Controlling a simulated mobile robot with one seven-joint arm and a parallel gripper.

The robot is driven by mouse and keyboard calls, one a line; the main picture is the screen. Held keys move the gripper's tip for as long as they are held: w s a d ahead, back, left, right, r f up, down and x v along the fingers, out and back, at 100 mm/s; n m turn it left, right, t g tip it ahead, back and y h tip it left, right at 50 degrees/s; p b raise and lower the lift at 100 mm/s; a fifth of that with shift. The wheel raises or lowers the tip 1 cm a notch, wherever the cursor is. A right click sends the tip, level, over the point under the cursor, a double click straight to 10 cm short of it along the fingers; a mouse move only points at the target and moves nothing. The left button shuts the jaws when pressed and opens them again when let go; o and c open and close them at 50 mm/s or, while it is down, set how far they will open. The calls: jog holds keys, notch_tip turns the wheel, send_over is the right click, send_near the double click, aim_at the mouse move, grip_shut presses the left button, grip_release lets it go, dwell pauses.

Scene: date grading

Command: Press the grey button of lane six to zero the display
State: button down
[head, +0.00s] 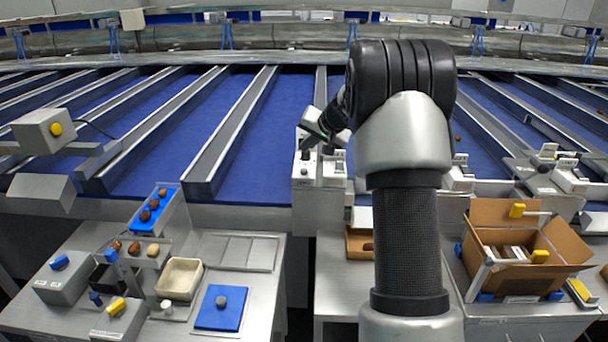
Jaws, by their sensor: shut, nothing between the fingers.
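A white control unit (306,188) with small buttons and a display housing stands at the lower end of a lane divider, left of my arm. My gripper (306,153) is shut and empty, pointing down just over the top of this unit. Whether its fingertips touch a button is too small to tell. A dark round knob or button (304,172) shows on the unit just below the fingertips. A second white unit (334,167) stands beside it on the right. I cannot read lane numbers or any display. My arm hides part of the lanes behind it.
Blue lanes with metal dividers (229,130) run away from me. On the left bench are a beige tray (180,279), a blue pad (220,307) and dates on a blue strip (151,208). A cardboard box (568,246) stands at right. More white units (570,178) sit farther right.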

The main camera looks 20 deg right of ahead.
aim_at(304, 171)
notch_tip(304, 171, down, 4)
jog(key=shift+r+b, duration=0.25)
jog(key=shift+b, duration=0.75)
jog(key=shift+f+b, duration=0.55)
jog(key=shift+b, duration=0.1)
dwell(0.6)
jog(key=shift+f+b, duration=0.45)
jog(key=shift+b, duration=0.25)
jog(key=shift+f+b, duration=0.5)
jog(key=shift+b, duration=0.05)
dwell(0.5)
jog(key=shift+r, duration=0.1)
jog(key=shift+r+p, duration=0.45)
jog(key=shift+r, duration=0.35)
